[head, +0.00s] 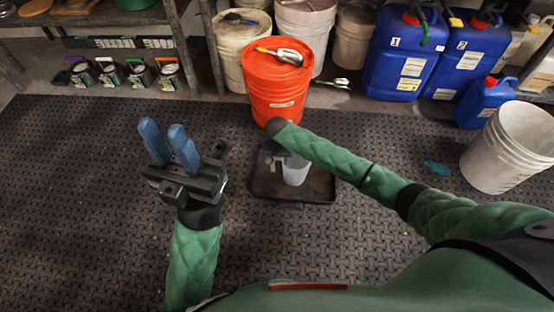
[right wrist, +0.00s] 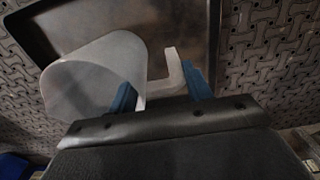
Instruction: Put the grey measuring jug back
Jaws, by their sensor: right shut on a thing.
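The grey measuring jug (head: 296,173) is over the dark tray (head: 318,197) on the floor mat, partly hidden by my right forearm. I cannot tell whether its base touches the tray. In the right wrist view the jug (right wrist: 85,80) is pale, with its handle between the blue fingers of my right gripper (right wrist: 160,90). That gripper (head: 272,158) is shut on the jug, its fingers mostly hidden in the head view. My left gripper (head: 165,133) is open and empty, its blue fingers apart, left of the tray.
An orange lidded bucket (head: 277,85) with a scoop on top stands behind the tray. Blue jerrycans (head: 405,60) stand at the back right. An open white bucket (head: 500,155) is at the right. Small tins (head: 110,75) line the shelf foot. The mat at left is clear.

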